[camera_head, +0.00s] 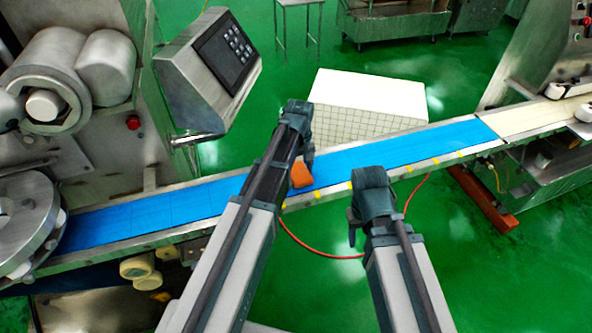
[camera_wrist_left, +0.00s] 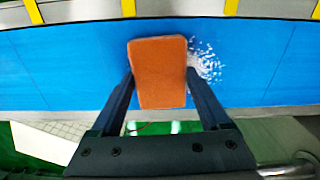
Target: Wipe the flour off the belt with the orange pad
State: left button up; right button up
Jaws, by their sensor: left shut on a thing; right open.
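The orange pad (camera_wrist_left: 160,72) lies between the fingers of my left gripper (camera_wrist_left: 160,85), which is shut on it. In the left wrist view the pad is over the blue belt (camera_wrist_left: 60,65); I cannot tell if it presses on it. In the head view the pad (camera_head: 301,174) shows beside my left gripper (camera_head: 306,160), and the arm hides the flour. My right gripper (camera_head: 352,228) is open and empty, in front of the belt's near edge.
A metal rail with yellow marks (camera_head: 420,166) runs along the belt's near edge. A control panel (camera_head: 222,52) and rollers (camera_head: 75,75) stand at the left. A white tiled block (camera_head: 365,100) stands behind the belt. A pale belt (camera_head: 530,118) continues at the right.

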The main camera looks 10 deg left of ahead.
pick_arm(q)
jog(key=shift+w+d, duration=0.6)
jog(key=shift+d, duration=0.3)
jog(key=shift+w+d, duration=0.6)
jog(key=shift+d, duration=0.3)
jog(key=shift+s+f, duration=0.1)
jog(key=shift+s+a, duration=0.1)
jog(key=shift+a, duration=0.05)
jog(key=shift+s+a, duration=0.5)
jog(key=shift+a, duration=0.35)
jog(key=shift+s+a, duration=0.5)
jog(key=shift+a, duration=0.3)
jog(key=shift+a, duration=0.1)
jog(key=shift+s+a, duration=0.55)
jog(key=shift+a, duration=0.25)
jog(key=shift+s+a, duration=0.55)
jog(key=shift+a, duration=0.25)
